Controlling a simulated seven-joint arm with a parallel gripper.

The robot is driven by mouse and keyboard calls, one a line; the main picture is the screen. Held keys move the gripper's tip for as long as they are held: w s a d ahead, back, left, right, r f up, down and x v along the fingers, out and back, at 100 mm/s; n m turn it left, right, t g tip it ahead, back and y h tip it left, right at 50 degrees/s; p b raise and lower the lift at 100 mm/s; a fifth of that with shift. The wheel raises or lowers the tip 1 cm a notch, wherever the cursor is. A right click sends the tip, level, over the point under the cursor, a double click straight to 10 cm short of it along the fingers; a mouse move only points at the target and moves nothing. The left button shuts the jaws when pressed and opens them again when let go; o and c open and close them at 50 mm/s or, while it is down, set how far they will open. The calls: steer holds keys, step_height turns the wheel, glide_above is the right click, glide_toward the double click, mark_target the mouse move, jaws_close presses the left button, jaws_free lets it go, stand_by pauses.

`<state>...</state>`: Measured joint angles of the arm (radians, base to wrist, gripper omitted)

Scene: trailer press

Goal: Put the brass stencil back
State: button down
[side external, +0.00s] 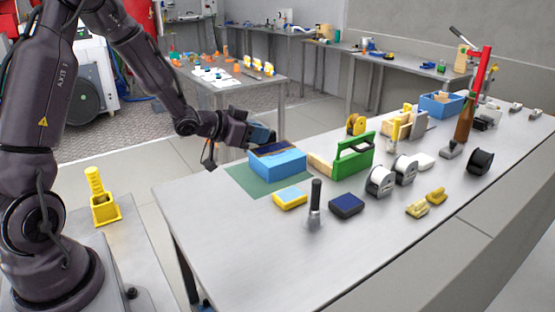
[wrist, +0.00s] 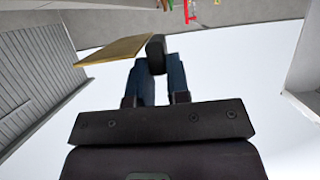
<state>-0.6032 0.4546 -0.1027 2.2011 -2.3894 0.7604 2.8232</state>
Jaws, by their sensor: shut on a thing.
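The brass stencil is a thin, flat, gold-coloured plate (wrist: 115,50) in the wrist view, reaching out to the left of my fingertips. My gripper (wrist: 156,58) is shut on the stencil near its right end. In the side external view my gripper (side external: 264,137) is just above the back left of an open blue box (side external: 280,163), which stands on a green mat (side external: 246,181). A thin brownish strip shows at the box's top, and I cannot tell there whether it is the stencil or the box's contents. Whether the stencil touches the box is hidden.
A green tool holder (side external: 353,158) stands right of the box. In front are a yellow-and-blue block (side external: 290,198), a black-handled stamp (side external: 315,205) and a dark blue pad (side external: 346,205). The table's front left is clear.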

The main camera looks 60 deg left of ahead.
steer(key=w+a+f, duration=0.1)
steer(key=w+a, duration=0.1)
steer(key=a, duration=0.5)
steer(key=w+a+f, duration=0.2)
steer(key=a, duration=0.5)
steer(key=shift+w+a+y, duration=0.15)
steer(key=shift+a+y, duration=0.2)
steer(key=shift+y, duration=0.05)
steer(key=w+a+f, duration=0.2)
steer(key=w, duration=0.1)
steer(key=w+a+f, duration=0.2)
steer(key=w+f, duration=0.1)
steer(key=w, duration=0.1)
steer(key=w+a+f, duration=0.2)
steer(key=w+f, duration=0.1)
steer(key=shift+w+a+f, duration=0.15)
steer(key=shift+w+a, duration=0.05)
steer(key=shift+w, duration=0.1)
steer(key=shift+w+a+f, duration=0.2)
steer(key=shift+a+f, duration=0.1)
steer(key=shift+w+a+f, duration=0.15)
steer(key=shift+w+f, duration=0.2)
steer(key=shift+f, duration=1.55)
